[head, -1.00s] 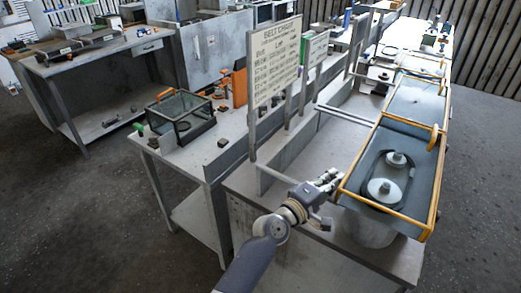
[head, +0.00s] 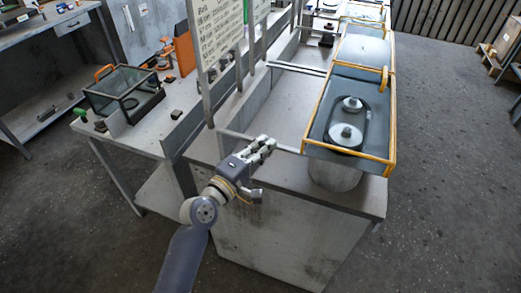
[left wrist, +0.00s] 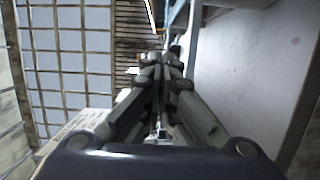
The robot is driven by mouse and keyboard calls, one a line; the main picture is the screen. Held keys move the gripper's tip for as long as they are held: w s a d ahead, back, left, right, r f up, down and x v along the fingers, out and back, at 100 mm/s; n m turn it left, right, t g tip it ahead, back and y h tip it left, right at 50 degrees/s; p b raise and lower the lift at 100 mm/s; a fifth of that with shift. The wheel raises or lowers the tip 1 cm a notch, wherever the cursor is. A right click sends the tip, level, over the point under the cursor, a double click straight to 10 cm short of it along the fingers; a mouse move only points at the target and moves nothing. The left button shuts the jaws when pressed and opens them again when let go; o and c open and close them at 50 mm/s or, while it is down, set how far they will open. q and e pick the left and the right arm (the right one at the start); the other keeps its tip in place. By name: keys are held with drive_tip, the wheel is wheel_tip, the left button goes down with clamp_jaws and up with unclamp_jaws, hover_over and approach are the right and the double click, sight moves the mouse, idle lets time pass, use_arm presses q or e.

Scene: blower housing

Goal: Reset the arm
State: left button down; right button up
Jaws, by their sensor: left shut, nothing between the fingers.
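My left gripper (head: 266,145) is at the near left part of the workbench, its fingers pointing right toward the yellow-edged blower housing (head: 308,118). It is shut and empty, and stands apart from the housing. In the left wrist view its fingers (left wrist: 160,65) meet at the middle. The housing holds two pale pulleys with a dark belt around them (head: 347,134). My right gripper is not in view.
The bench top (head: 290,168) is bare beside the housing. A sign board (head: 215,35) stands behind my left arm. A glass-sided box with an orange handle (head: 124,92) sits on the left table. Open floor (head: 450,140) lies to the right.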

use_arm(q)
drive_tip(key=s+a+f+m+g+y, duration=0.2)
drive_tip(key=s+a+f, duration=0.15)
drive_tip(key=f, duration=0.95)
drive_tip(key=s+a+f+m+g+y, duration=0.15)
drive_tip(key=s+f, duration=0.35)
drive_tip(key=f, duration=0.7)
drive_tip(key=s+a+f+m+g+y, duration=0.2)
drive_tip(key=s+a+f+g, duration=0.15)
drive_tip(key=f, duration=0.95)
drive_tip(key=s+a+f+m+g+y, duration=0.1)
drive_tip(key=s+a+f+m+g, duration=0.15)
drive_tip(key=s+f, duration=0.6)
drive_tip(key=s+a+f+m+g+y, duration=0.15)
drive_tip(key=s+a+f, duration=0.25)
drive_tip(key=s+f, duration=0.5)
drive_tip(key=s+a+f+m+g, duration=0.1)
drive_tip(key=s+a+f+m, duration=0.1)
drive_tip(key=s, duration=0.8)
drive_tip(key=s+a+f+m+g+y, duration=0.1)
drive_tip(key=s+a+f+m+g, duration=0.1)
drive_tip(key=s, duration=0.8)
drive_tip(key=shift+a+f+m+y, duration=0.35)
drive_tip(key=shift+a+f, duration=0.1)
drive_tip(key=shift+a, duration=0.65)
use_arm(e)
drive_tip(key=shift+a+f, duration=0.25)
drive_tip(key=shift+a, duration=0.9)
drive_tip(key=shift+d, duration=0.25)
